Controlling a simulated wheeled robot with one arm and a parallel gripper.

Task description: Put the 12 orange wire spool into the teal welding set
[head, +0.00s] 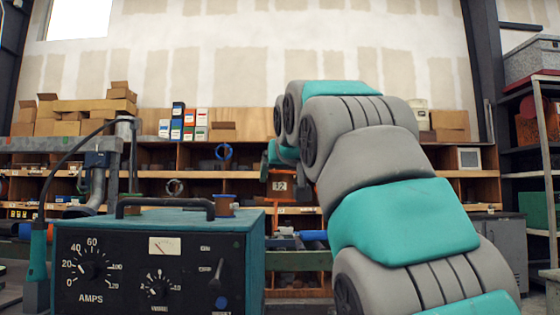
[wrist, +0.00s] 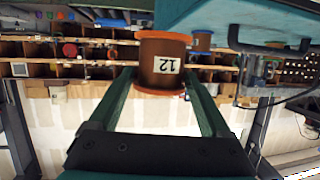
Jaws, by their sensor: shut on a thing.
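The orange wire spool (head: 281,188) with a pale number label hangs upright in my gripper (head: 280,160) in the head view. In the wrist view, which is upside down, the spool (wrist: 160,48) reads 12 and sits between the two green fingers of my gripper (wrist: 162,72). The gripper is shut on it. The teal welding set (head: 160,224), with a black dial front and a dark top handle, stands at the front left. The spool is to the right of its top and apart from it in the head view. The set's inside is hidden.
Another small spool (head: 224,205) shows behind the set's top. A grey pipe stand (head: 105,165) and a black cable are at the left. Wooden shelving (head: 340,160) with boxes runs along the back. A metal rack (head: 540,150) stands at the right.

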